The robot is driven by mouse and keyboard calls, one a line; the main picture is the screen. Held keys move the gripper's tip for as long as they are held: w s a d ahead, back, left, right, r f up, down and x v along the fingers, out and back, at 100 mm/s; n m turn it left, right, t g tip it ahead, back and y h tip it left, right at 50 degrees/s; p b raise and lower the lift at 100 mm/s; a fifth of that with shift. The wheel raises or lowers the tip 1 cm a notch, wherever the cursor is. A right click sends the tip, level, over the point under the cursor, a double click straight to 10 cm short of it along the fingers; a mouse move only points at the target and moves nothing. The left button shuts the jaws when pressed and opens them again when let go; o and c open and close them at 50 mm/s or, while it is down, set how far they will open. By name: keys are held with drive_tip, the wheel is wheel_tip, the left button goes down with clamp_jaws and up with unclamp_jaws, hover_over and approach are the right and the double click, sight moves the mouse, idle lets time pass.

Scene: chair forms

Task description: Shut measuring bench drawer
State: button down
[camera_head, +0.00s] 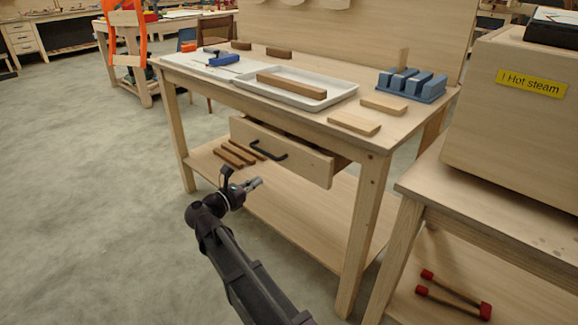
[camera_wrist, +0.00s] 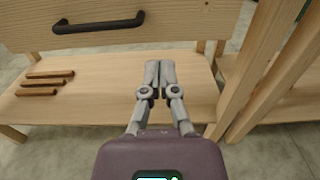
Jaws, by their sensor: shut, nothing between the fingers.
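The measuring bench (camera_head: 370,150) is a light wooden table. Its drawer (camera_head: 305,163) hangs under the top and sticks out toward me, partly open. The drawer front has a black bar handle (camera_head: 268,151). In the wrist view the drawer front (camera_wrist: 180,20) and handle (camera_wrist: 98,24) show at the top. My gripper (camera_head: 256,183) is in front of the bench, lower than the handle and apart from the drawer. In the wrist view its fingers (camera_wrist: 160,68) are together and empty, pointing toward the bench's lower shelf (camera_wrist: 110,105).
On the bench top are a white tray (camera_head: 346,91) with a wooden bar, a blue block holder (camera_head: 428,97) and loose wood pieces. Several brown strips (camera_head: 238,153) lie on the lower shelf. A second bench with a "Hot steam" box (camera_head: 515,110) stands close at right. Floor at left (camera_head: 80,190) is clear.

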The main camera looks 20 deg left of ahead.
sight(294, 159)
drive_tip(key=shift+w, duration=0.2)
drive_tip(key=x, duration=1.3)
drive_tip(key=shift+w+d, duration=0.25)
drive_tip(key=shift+w, duration=0.05)
drive_tip(key=shift+x, duration=1.55)
drive_tip(key=shift+w+r, duration=0.1)
drive_tip(key=shift+a, duration=0.1)
drive_tip(key=shift+s+a, duration=0.1)
drive_tip(key=shift+s, duration=0.55)
drive_tip(key=v, duration=1.3)
drive_tip(key=shift+a, duration=0.15)
drive_tip(key=shift+s, duration=0.2)
